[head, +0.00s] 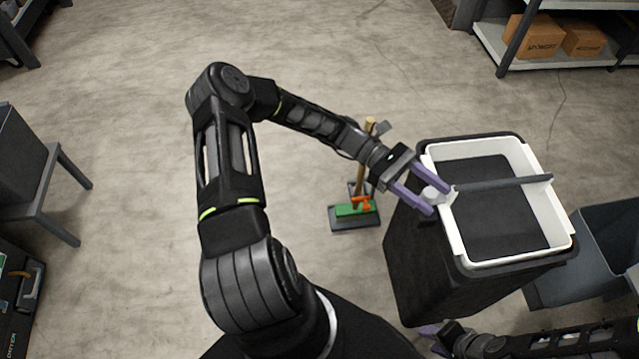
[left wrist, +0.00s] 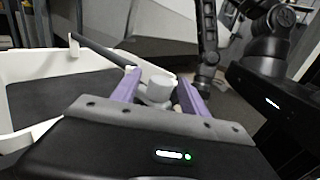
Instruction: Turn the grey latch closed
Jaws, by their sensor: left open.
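The grey latch is a long dark bar (head: 505,184) lying across the open white frame (head: 568,238) on top of a black bin (head: 420,265). Its left end meets a pale round knob (head: 432,193) at the frame's left edge. My left gripper (head: 440,199) is open, its purple fingers on either side of the knob. The left wrist view shows the knob (left wrist: 158,84) between the fingers and the bar (left wrist: 100,50) running away to the upper left. I cannot tell whether the fingers touch it. My right gripper (head: 432,330) is low beside the bin, its fingers partly hidden.
A grey open container (head: 598,235) stands right of the bin. A small green and orange item (head: 355,208) with a wooden handle stands on the floor to the left. A shelf with cardboard boxes (head: 535,37) is at the upper right. The floor left of the bin is mostly clear.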

